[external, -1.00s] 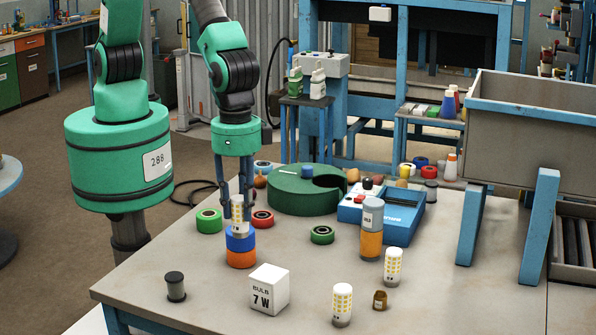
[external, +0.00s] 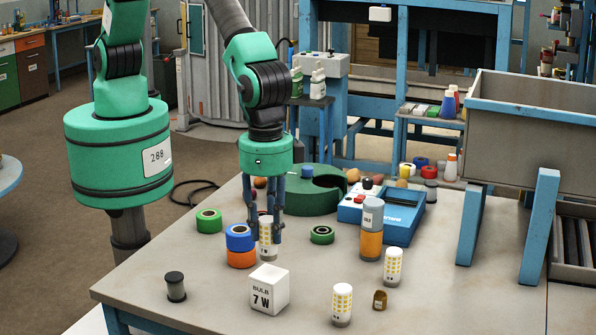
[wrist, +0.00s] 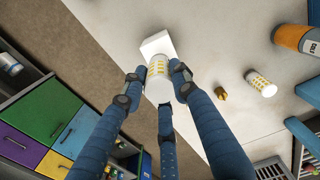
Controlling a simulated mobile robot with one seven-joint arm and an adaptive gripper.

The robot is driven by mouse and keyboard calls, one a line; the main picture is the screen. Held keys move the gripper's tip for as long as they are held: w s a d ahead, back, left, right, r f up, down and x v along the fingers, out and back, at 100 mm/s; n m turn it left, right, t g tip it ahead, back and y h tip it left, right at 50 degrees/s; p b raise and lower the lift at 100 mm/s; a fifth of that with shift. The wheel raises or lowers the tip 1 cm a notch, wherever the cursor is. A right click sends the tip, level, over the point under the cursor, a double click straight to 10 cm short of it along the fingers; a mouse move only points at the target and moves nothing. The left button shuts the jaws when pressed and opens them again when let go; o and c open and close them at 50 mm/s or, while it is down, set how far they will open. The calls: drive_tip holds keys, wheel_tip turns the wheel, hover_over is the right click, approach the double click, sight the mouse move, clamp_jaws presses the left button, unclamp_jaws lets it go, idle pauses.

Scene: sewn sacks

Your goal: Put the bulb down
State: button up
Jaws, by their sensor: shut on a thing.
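My gripper (external: 266,222) is shut on a white bulb with yellow segments (external: 267,245), held upright. In the external view the bulb is just right of the blue roll (external: 239,236) on the orange roll (external: 240,258), and behind the white box marked BULB 7 W (external: 269,290). I cannot tell whether it touches the table. In the wrist view the held bulb (wrist: 158,72) is between the fingers, with the white box (wrist: 155,42) just beyond it. Two similar bulbs stand on the table, one at the front (external: 342,305) and one farther right (external: 393,267).
A black spool (external: 175,287) stands front left, a small brown jar (external: 380,300) near the bulbs. A grey-and-orange cylinder (external: 371,243) and green roll (external: 322,235) are to the right. A large green holder (external: 309,200) and blue device (external: 405,222) stand behind. The right front table is clear.

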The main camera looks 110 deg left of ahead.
sight(268, 240)
drive_tip(key=shift+f+p, duration=0.35)
drive_tip(key=shift+f, duration=1.4)
drive_tip(key=shift+f, duration=0.15)
drive_tip(key=o, duration=1.1)
drive_tip(key=shift+o, duration=0.2)
drive_tip(key=shift+r, duration=0.2)
wheel_tip(268, 240, up, 12)
drive_tip(key=shift+f+b, duration=0.1)
drive_tip(key=shift+b, duration=0.65)
